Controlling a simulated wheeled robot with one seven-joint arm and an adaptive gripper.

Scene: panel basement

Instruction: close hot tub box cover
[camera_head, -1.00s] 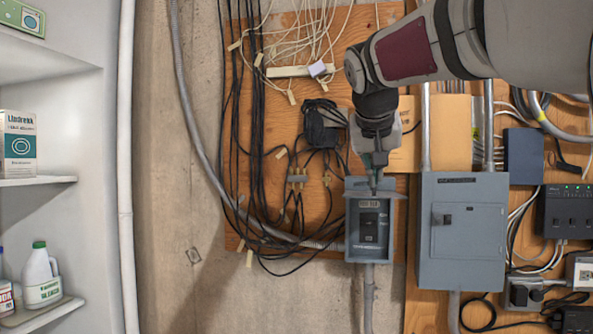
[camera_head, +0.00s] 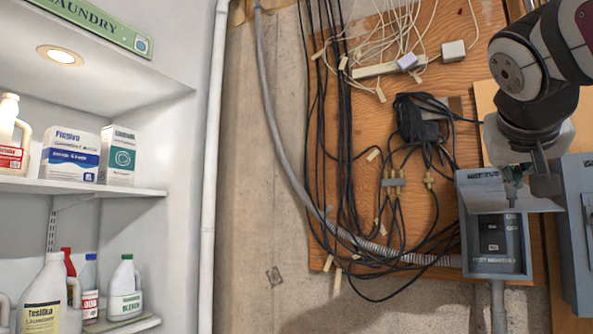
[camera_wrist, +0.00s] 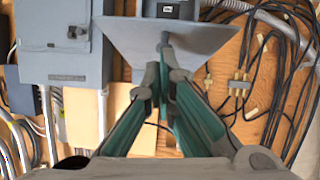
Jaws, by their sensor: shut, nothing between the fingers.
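The hot tub box (camera_head: 467,236) is a small grey box on the wooden board at the right of the head view. Its front is open, showing a dark switch panel (camera_head: 496,242). Its grey cover (camera_head: 535,205) is raised and sticks out from the top edge. In the wrist view the cover (camera_wrist: 205,42) is a wide grey plate ahead of the fingers. My gripper (camera_head: 513,190) is shut and empty, with its tips at the cover. In the wrist view the gripper (camera_wrist: 164,50) overlaps the cover; I cannot tell whether it touches.
A larger grey electrical box (camera_head: 577,225) stands close on the right; it also shows in the wrist view (camera_wrist: 65,45). Black cables (camera_head: 345,150) hang on the board to the left. Shelves (camera_head: 110,189) with bottles and cartons fill the far left. Bare concrete wall lies between.

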